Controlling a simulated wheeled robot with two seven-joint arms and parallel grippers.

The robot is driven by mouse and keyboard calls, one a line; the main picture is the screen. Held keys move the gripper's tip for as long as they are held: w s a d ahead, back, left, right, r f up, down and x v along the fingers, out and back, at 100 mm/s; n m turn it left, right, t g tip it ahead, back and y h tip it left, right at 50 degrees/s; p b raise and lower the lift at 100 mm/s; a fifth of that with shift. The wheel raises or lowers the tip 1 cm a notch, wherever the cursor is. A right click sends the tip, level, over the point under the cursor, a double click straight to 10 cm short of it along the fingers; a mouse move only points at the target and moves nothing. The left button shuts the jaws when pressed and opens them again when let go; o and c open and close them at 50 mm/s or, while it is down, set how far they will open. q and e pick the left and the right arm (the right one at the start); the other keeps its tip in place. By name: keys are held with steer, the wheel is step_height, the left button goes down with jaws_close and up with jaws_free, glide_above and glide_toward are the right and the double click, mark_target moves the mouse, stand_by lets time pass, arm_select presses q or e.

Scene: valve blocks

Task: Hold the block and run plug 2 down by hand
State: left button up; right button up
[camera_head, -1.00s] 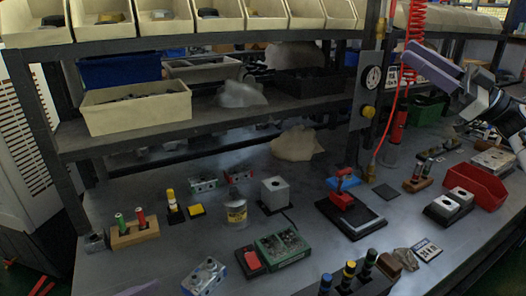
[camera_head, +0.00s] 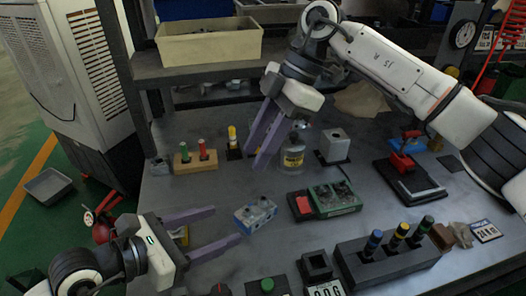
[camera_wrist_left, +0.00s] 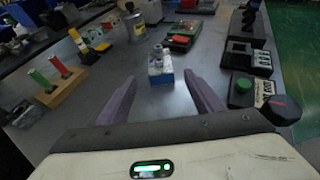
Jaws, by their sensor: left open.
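A small blue and silver valve block (camera_head: 256,214) sits on the bench, with stubby silver fittings on top. It also shows in the left wrist view (camera_wrist_left: 160,70), upright, ahead of the fingers. I cannot tell which fitting is plug 2. My left gripper (camera_head: 227,224) is open, its purple fingers low over the bench and pointing at the block, with the fingertips just short of it. My right gripper (camera_head: 255,160) points down above the bench, farther back, its two purple fingers apart with nothing seen between them. It partly covers a can behind it.
A green tray of parts (camera_head: 335,198) and a red-topped box (camera_head: 302,206) lie right of the block. A black rack with coloured-top plugs (camera_head: 385,262) stands front right. A wooden holder (camera_head: 196,161) stands back left. Bare bench surrounds the block.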

mark_target(243, 217)
arm_select(q)
steer(key=shift+d, duration=0.1)
steer(key=x, duration=1)
steer(key=shift+w+d, duration=0.1)
arm_select(e)
steer(key=h, duration=0.1)
steer(key=f+t+h, duration=0.1)
steer(key=h, duration=0.3)
steer(key=shift+d+f+t, duration=0.25)
steer(key=shift+d+t, duration=0.15)
